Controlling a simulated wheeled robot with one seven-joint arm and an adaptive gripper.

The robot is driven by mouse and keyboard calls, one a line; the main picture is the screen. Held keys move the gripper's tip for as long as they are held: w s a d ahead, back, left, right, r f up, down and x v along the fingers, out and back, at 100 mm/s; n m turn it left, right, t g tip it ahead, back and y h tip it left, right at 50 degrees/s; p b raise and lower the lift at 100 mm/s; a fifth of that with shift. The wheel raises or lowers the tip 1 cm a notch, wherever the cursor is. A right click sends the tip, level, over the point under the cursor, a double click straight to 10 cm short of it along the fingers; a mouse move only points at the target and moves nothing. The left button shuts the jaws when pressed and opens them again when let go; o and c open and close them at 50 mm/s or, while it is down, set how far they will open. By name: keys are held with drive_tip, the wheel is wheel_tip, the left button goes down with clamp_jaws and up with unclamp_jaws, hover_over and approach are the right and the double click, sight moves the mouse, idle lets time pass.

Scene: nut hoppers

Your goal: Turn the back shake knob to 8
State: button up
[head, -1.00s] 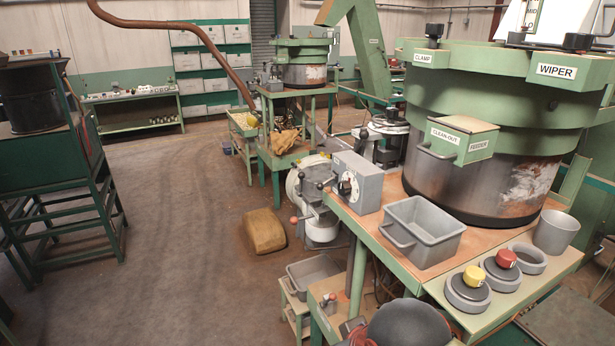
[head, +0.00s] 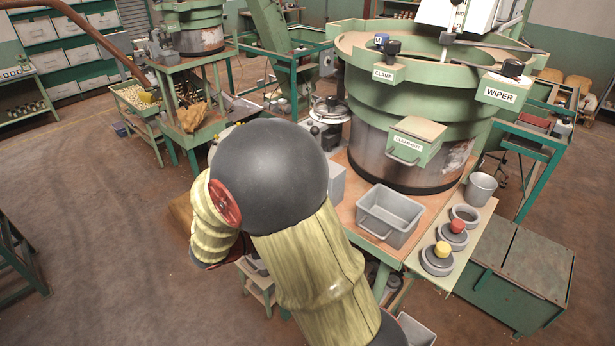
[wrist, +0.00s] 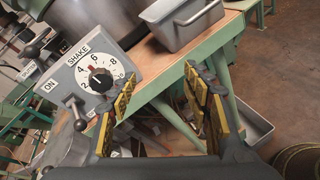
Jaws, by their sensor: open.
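In the wrist view a grey control box labelled SHAKE carries a black round knob (wrist: 101,81) on a white numbered dial. A red mark on the knob points to the upper left, near the 4; the exact setting is too small to tell. My gripper (wrist: 160,80) is open and empty, with yellow-padded fingers. The knob is just left of its left finger, apart from the gap between the fingers. In the head view my arm hides most of this box (head: 337,184) and its dial. A second hopper (head: 193,32) stands farther back; any knob there is too small to read.
A toggle lever (wrist: 73,103) marked ON sits beside the dial. Open floor (head: 90,210) lies to the left.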

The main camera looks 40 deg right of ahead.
drive_tip(key=w+n+t+h+p, duration=0.3)
drive_tip(key=w+n+h+p, duration=0.15)
drive_tip(key=w, duration=0.35)
drive_tip(key=w+d+p, duration=0.1)
drive_tip(key=d, duration=0.7)
drive_tip(key=shift+d+r+n+y, duration=0.3)
drive_tip(key=shift+r+n+y, duration=0.05)
drive_tip(key=shift+n+y, duration=0.1)
drive_tip(key=shift+c, duration=0.2)
drive_tip(key=shift+t, duration=0.4)
drive_tip(key=c, duration=1.1)
